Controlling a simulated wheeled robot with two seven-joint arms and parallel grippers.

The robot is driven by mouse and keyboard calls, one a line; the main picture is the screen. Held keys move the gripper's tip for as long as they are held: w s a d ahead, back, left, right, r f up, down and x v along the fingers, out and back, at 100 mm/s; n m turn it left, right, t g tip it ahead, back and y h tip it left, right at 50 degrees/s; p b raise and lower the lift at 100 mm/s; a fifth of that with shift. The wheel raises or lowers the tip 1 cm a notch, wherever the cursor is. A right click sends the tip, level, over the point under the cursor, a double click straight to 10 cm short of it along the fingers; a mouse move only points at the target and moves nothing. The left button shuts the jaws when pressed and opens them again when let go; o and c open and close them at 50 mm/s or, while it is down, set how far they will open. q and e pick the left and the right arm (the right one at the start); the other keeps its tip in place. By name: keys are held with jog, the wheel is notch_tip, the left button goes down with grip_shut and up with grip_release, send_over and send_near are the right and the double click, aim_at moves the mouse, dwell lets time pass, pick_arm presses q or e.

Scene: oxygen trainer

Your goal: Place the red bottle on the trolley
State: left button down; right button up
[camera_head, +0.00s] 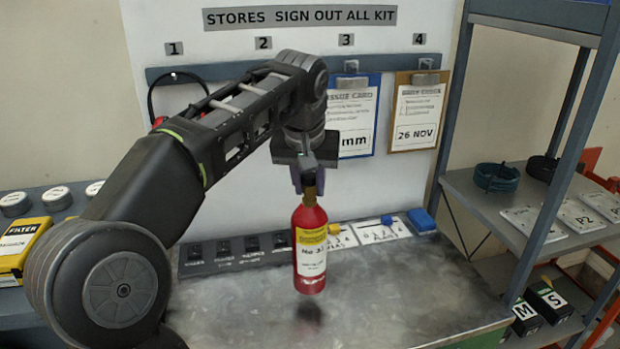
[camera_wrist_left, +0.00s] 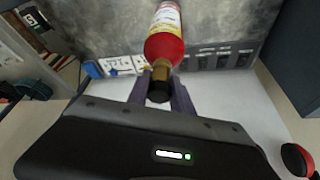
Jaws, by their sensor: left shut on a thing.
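The red bottle (camera_head: 310,244) hangs upright from my left gripper (camera_head: 308,180) in the head view. It has a yellow and white label and a dark neck. The left gripper is shut on its neck and holds it above the grey metal bench top (camera_head: 400,290), with a dark shadow below. In the left wrist view the bottle (camera_wrist_left: 165,45) sits between the two purple-grey fingers (camera_wrist_left: 160,95), its dark cap toward the camera. My right gripper is not in view. I cannot make out a trolley for certain in either view.
A row of dark labelled blocks (camera_head: 236,252) and white cards (camera_head: 382,230) lines the bench's back edge. Clipboards (camera_head: 418,115) hang on the board behind. At right stands a shelf rack (camera_head: 490,200) with a coiled cable (camera_head: 497,177). The bench's front right is clear.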

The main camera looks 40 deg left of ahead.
aim_at(310, 237)
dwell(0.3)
pick_arm(q)
jog(key=shift+f, duration=2.05)
jog(key=shift+f, duration=0.15)
jog(key=c, duration=1.1)
grip_release()
jog(key=shift+f, duration=0.1)
jog(key=shift+s, duration=0.1)
